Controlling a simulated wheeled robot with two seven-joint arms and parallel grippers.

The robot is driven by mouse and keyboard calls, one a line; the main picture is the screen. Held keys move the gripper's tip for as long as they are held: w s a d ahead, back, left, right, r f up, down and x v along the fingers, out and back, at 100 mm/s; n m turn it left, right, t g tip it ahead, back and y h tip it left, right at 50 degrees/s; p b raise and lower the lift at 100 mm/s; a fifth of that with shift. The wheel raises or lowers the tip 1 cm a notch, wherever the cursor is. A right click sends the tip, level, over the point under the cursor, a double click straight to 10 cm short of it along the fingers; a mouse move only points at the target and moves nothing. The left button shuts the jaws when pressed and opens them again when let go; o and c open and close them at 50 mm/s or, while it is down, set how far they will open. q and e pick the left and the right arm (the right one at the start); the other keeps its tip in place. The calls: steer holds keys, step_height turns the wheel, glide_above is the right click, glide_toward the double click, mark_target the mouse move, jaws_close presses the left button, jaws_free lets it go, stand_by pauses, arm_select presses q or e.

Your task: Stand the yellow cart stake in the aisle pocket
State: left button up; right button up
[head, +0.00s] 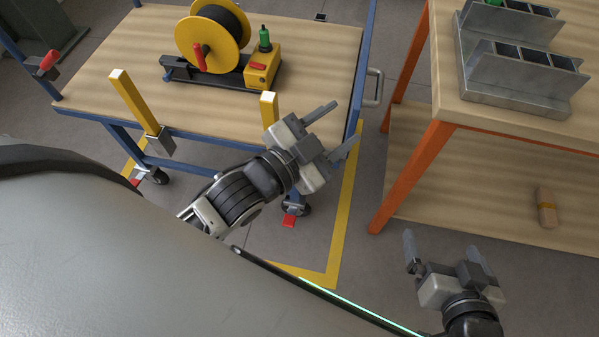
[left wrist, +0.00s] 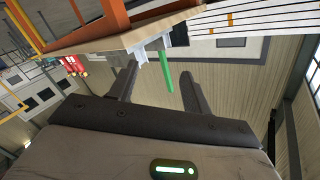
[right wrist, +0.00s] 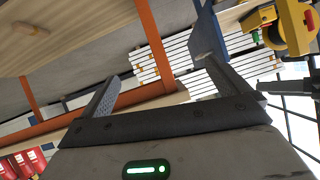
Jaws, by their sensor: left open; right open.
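Two yellow stakes show at the near edge of the blue-framed cart (head: 210,105) in the head view. The left yellow stake (head: 133,101) stands with its foot in a grey metal pocket (head: 160,142). The second yellow stake (head: 268,107) shows only its upper part; its foot is hidden behind my left gripper (head: 337,130). My left gripper is open and empty, right of that stake and near the cart's right corner. My right gripper (head: 443,248) is open and empty, low at the right. Both wrist views show nothing between the near fingers. Which pocket is the aisle one I cannot tell.
A yellow cable reel (head: 212,40) on a black and yellow base stands on the cart. An orange-legged bench (head: 490,110) with grey metal bins (head: 522,82) is at right. A wooden piece (head: 546,208) lies on its lower shelf. Grey floor separates cart and bench.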

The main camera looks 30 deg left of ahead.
arm_select(q)
steer(key=s+a+f+n+g+y, duration=0.2)
steer(key=s+f+n+g, duration=0.2)
steer(key=s+f+n, duration=0.3)
step_height(320, 180, down, 3)
steer(key=shift+s+a+r+n+g, duration=0.2)
steer(key=shift+s+n+g, duration=0.1)
steer(key=shift+n, duration=0.2)
arm_select(e)
steer(key=shift+r, duration=0.15)
arm_select(q)
steer(key=r+p, duration=0.1)
steer(key=p, duration=0.1)
steer(key=r+p, duration=0.1)
steer(key=p, duration=0.2)
steer(key=shift+a+r+g+y, duration=0.2)
steer(key=shift+r+g+y, duration=0.05)
steer(key=shift+g+y, duration=0.05)
arm_select(e)
steer(key=shift+d+r+g, duration=0.25)
steer(key=shift+r+g, duration=0.05)
steer(key=shift+r, duration=0.85)
